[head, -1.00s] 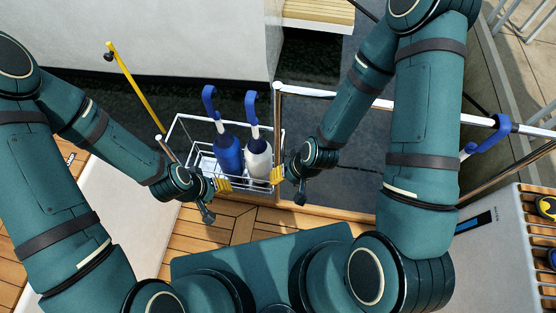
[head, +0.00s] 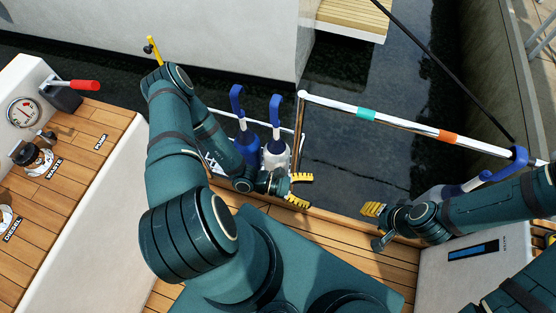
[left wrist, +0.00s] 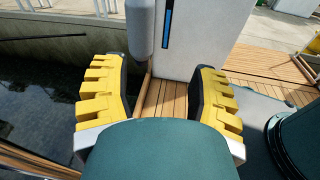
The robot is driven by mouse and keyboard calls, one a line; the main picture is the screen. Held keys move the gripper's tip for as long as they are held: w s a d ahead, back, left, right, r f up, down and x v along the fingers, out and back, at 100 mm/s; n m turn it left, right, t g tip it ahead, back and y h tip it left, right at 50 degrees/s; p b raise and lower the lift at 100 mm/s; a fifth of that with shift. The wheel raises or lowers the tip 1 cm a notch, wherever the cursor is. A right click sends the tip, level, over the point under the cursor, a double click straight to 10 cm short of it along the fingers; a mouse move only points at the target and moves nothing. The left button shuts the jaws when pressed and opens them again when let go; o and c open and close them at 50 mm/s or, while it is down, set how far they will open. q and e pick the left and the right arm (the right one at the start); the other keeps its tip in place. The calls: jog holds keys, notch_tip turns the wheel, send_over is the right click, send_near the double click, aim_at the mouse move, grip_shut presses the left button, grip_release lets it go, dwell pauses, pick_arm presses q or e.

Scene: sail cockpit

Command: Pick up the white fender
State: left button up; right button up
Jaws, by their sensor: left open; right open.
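A white fender (head: 276,153) with a blue top and blue strap stands in the wire rack, beside a blue fender (head: 247,140). My left gripper (head: 300,188) is open and empty, just right of and nearer than the white fender, apart from it. A second pale fender (head: 432,197) with blue ends hangs at the right rail, partly hidden behind my right arm. My right gripper (head: 372,209) is open and empty, left of that fender. In the left wrist view, a pale grey-white fender (left wrist: 140,28) hangs beyond the open yellow fingers (left wrist: 157,92).
A metal rail (head: 400,122) with green and orange bands runs above the dark water to the right. A white locker with a blue strip (head: 473,250) stands at the right. Wooden deck (head: 365,258) lies below the grippers. A gauge and red lever (head: 85,86) are at left.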

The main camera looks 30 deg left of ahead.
pick_arm(q)
jog(key=w+a+f+n+t+y, duration=0.2)
jog(key=w+a+n+t+y, duration=0.35)
jog(key=a+n+t, duration=0.35)
jog(key=n+t+y+p, duration=0.1)
jog(key=n+t+y, duration=0.2)
jog(key=n+y, duration=0.55)
send_near(275, 132)
jog(key=w+y, duration=0.1)
jog(key=w, duration=0.1)
jog(key=w+d+m+y, duration=0.1)
jog(key=w+m+y, duration=0.1)
jog(key=w, duration=0.1)
jog(key=shift+w+d+b, duration=0.3)
jog(key=shift+b, duration=0.1)
jog(key=shift+w+a+r+b, duration=0.15)
jog(key=shift+w+b, duration=0.1)
jog(key=shift+w, duration=0.7)
jog(key=shift+w+a+f+b, duration=0.1)
jog(key=shift+w+a+b, duration=0.1)
jog(key=shift+w, duration=0.75)
jog(key=shift+w+a+r+b, duration=0.15)
jog(key=shift+w+b, duration=0.1)
jog(key=shift+w, duration=0.7)
grip_shut()
